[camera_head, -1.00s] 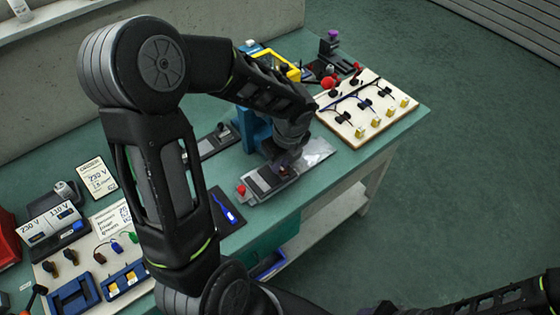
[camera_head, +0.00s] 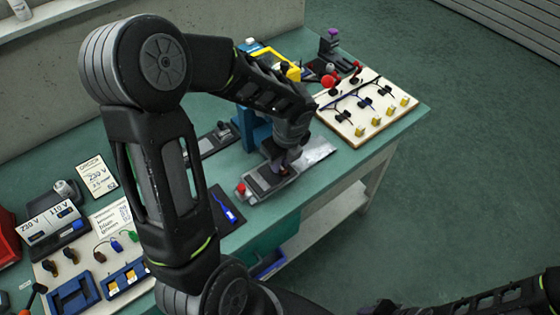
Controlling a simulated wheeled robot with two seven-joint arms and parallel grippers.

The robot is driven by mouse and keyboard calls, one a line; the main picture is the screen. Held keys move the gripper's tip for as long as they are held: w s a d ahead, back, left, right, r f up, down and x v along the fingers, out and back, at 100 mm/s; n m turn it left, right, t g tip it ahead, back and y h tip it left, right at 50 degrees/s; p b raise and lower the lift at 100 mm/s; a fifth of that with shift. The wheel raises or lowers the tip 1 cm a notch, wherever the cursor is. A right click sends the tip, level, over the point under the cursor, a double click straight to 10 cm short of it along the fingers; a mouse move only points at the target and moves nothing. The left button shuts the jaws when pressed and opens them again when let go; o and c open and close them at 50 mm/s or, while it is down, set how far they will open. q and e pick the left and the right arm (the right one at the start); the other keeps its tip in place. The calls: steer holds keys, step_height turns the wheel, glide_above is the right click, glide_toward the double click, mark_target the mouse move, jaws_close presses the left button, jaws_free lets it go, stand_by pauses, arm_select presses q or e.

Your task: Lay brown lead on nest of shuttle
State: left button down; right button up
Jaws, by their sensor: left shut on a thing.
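The shuttle (camera_head: 252,193) is a grey tray on the bench, with a red knob at its left end and a dark recessed nest (camera_head: 268,181) in its top. My left gripper (camera_head: 284,167) points down over the right part of this nest. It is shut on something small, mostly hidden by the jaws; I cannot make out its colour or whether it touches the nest. No brown lead shows clearly elsewhere. My right arm shows at the bottom right, but its gripper is out of view.
A blue upright block (camera_head: 252,130) stands just behind the shuttle. A pale board (camera_head: 372,118) with black leads and yellow blocks lies to the right. A dark mat (camera_head: 226,206) with a blue tool lies to the left. My left arm hides the middle of the bench.

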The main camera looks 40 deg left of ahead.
arm_select(q)
steer(key=shift+s+f, duration=0.2)
steer(key=shift+f, duration=0.15)
stand_by(0.3)
steer(key=c, duration=1.3)
jaws_free()
steer(key=shift+f, duration=0.15)
steer(key=shift+s, duration=0.1)
steer(key=shift+c, duration=1)
step_height(320, 180, up, 2)
steer(key=shift+a+r+p, duration=0.1)
steer(key=shift+p, duration=0.7)
steer(key=r+p, duration=0.1)
steer(key=r, duration=0.1)
steer(key=r+p, duration=0.4)
steer(key=shift+w, duration=0.3)
steer(key=shift+f, duration=0.1)
